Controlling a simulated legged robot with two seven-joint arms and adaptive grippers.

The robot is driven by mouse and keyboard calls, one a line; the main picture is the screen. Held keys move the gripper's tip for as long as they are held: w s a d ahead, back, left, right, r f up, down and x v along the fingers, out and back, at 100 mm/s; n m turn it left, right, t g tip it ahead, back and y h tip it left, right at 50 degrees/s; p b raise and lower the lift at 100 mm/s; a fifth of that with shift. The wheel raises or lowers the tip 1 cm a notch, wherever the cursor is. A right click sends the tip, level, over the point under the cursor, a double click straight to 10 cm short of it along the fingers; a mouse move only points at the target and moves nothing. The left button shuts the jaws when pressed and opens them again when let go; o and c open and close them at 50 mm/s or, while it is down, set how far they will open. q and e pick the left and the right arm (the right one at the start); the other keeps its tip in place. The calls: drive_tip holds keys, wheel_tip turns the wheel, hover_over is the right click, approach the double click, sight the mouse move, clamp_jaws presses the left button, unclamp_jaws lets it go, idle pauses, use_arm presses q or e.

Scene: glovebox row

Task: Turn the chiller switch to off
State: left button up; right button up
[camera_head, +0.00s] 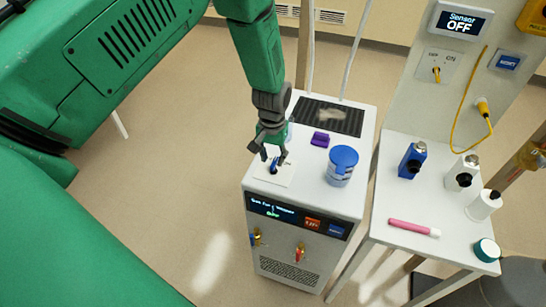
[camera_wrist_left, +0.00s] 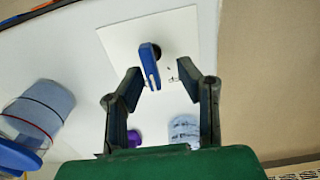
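The chiller (camera_head: 300,230) is a grey-white cabinet with a black front display (camera_head: 272,210); its small green text is hard to read. The chiller switch (camera_head: 274,168) is a blue handle on a white square plate (camera_head: 280,178) on the cabinet top. My left gripper (camera_head: 268,157) points down over the switch. In the left wrist view the blue switch handle (camera_wrist_left: 150,65) shows between the fingertips of my open left gripper (camera_wrist_left: 160,75), with a gap on each side; the handle looks untouched. My right gripper is not in view.
A side table (camera_head: 390,205) at the right holds bottles and a pink marker (camera_head: 414,228). A sensor panel (camera_head: 460,22) stands behind.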

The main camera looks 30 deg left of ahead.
use_arm(q)
drive_tip(key=shift+d+f, duration=0.3)
drive_tip(key=shift+f, duration=0.1)
drive_tip(key=shift+d+r, duration=0.1)
drive_tip(key=shift+d, duration=0.3)
drive_tip(key=shift+c, duration=0.4)
clamp_jaws()
drive_tip(key=shift+a, duration=0.5)
drive_tip(key=shift+d+n, duration=0.25)
drive_tip(key=shift+n, duration=0.35)
drive_tip(key=n, duration=0.2)
drive_tip(key=shift+a+n, duration=0.2)
drive_tip(key=shift+n, duration=0.1)
drive_tip(key=shift+d+n, duration=0.1)
drive_tip(key=shift+n, duration=0.9)
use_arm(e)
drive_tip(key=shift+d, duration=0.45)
